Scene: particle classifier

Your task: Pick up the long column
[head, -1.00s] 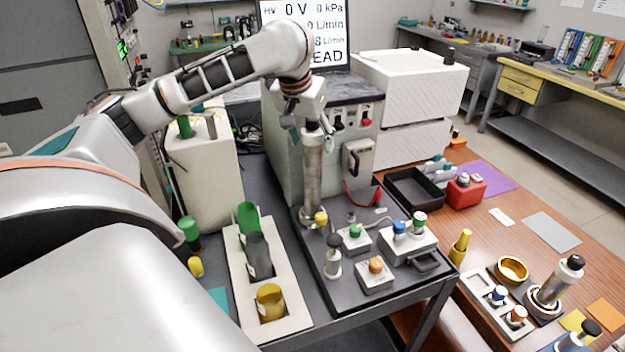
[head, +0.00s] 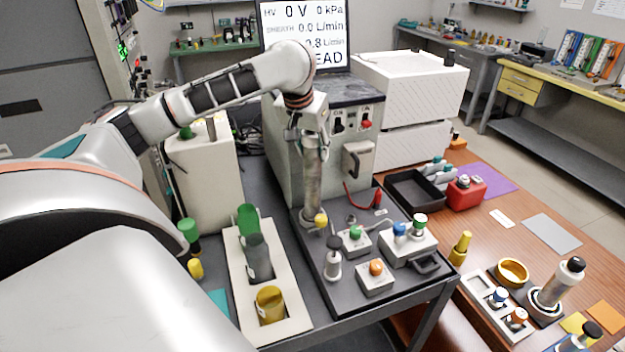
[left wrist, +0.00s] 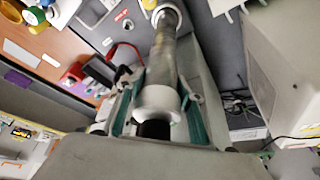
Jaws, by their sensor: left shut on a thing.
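The long column (head: 313,182) is a grey metal cylinder standing upright near the back left of the dark tray (head: 350,299). My left gripper (head: 314,127) comes down from above and is shut on the column's upper end. In the left wrist view, the column (left wrist: 164,62) runs away from between the teal-lined fingers of my left gripper (left wrist: 158,112). My right gripper is not in view.
A grey cabinet (head: 287,135) with switches stands close behind the column. Small valve blocks (head: 376,278) share the tray. A cream rack with cylinders (head: 290,288) lies to the left. A shorter column (head: 557,285) stands on the wooden table at right.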

